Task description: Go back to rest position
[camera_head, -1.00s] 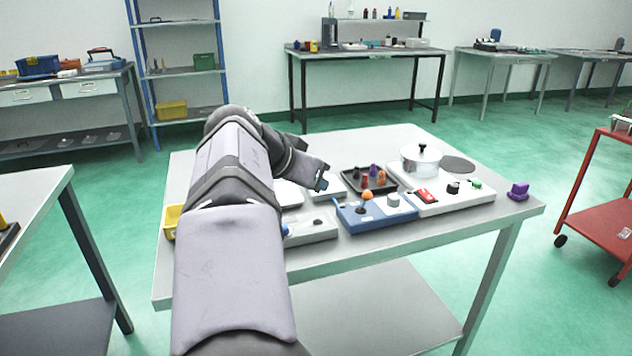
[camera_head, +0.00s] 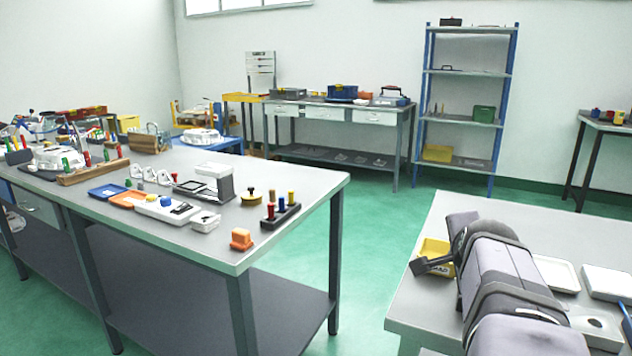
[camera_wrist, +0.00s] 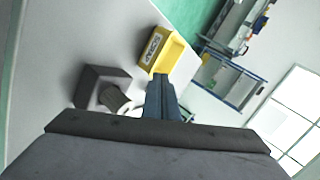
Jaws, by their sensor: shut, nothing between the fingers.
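My gripper (camera_wrist: 162,88) is shut and empty in the wrist view, with its fingers together. Its tips lie close to a yellow bin (camera_wrist: 172,50) in the picture; I cannot tell the gap. In the head view my arm is at the lower right. The dark end of my arm (camera_head: 428,265) points left and overlaps the yellow bin (camera_head: 437,249) from this angle. The fingertips are too small to make out there.
My grey worktable (camera_head: 460,212) also carries a white tray (camera_head: 556,273) and a grey box (camera_head: 596,322). In the wrist view a dark block (camera_wrist: 92,82) stands left of the bin. Another bench (camera_head: 300,190) with several parts stands left, across open green floor.

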